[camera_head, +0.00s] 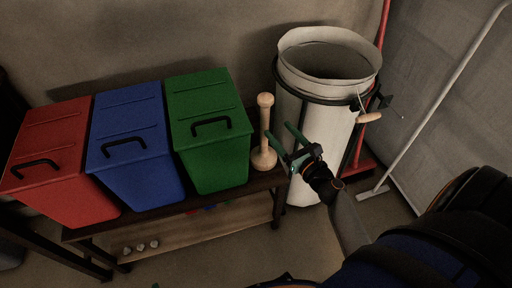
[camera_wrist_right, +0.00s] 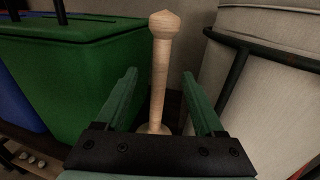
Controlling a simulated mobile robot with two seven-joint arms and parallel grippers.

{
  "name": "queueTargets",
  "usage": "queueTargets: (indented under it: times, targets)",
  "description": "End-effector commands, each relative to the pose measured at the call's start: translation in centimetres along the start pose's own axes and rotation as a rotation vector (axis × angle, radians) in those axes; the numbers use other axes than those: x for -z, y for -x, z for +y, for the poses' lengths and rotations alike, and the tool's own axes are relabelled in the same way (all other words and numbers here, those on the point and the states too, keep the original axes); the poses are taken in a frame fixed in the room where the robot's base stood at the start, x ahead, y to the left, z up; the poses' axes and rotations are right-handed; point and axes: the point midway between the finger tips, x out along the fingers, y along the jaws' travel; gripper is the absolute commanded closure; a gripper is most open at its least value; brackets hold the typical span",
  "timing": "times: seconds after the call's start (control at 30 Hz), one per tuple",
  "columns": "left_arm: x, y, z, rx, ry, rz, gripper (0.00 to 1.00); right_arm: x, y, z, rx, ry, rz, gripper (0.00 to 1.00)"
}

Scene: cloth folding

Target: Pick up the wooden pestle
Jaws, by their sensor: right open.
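The wooden pestle (camera_head: 265,132) stands upright on the right end of the bench, just right of the green bin. It is pale wood with a knob at the top and a wide round base. My right gripper (camera_head: 284,138) is open and empty, close to the pestle on its right side in the head view. In the right wrist view the pestle (camera_wrist_right: 160,75) rises beyond and between the two green fingers (camera_wrist_right: 160,98), and its base is partly hidden by the gripper body. I see no contact in either view. My left gripper is not in view.
The green bin (camera_head: 208,130), blue bin (camera_head: 133,145) and red bin (camera_head: 60,160) stand in a row on the dark bench. A large white drum (camera_head: 318,120) stands right of the pestle, leaving a narrow gap. Small items lie on the lower shelf (camera_head: 190,230).

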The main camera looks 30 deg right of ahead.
Motion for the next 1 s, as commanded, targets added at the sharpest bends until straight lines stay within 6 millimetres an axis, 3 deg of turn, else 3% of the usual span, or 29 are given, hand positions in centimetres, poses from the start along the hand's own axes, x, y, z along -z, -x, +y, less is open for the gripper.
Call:
queueTargets:
  times: [0.3,0.57,0.83,1.0]
  targets:
    - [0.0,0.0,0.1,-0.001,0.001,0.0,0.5,-0.1,-5.4,0.0,-0.002,0.002,-0.002,0.3]
    - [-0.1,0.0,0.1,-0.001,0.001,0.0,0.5,-0.2,-7.4,0.0,-0.001,0.004,-0.001,0.3]
    - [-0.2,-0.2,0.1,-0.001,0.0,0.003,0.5,-0.7,-11.1,-0.1,-0.002,0.004,-0.001,0.3]
    - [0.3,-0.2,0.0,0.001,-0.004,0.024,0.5,-0.8,-12.1,-0.1,-0.002,0.004,0.0,0.3]
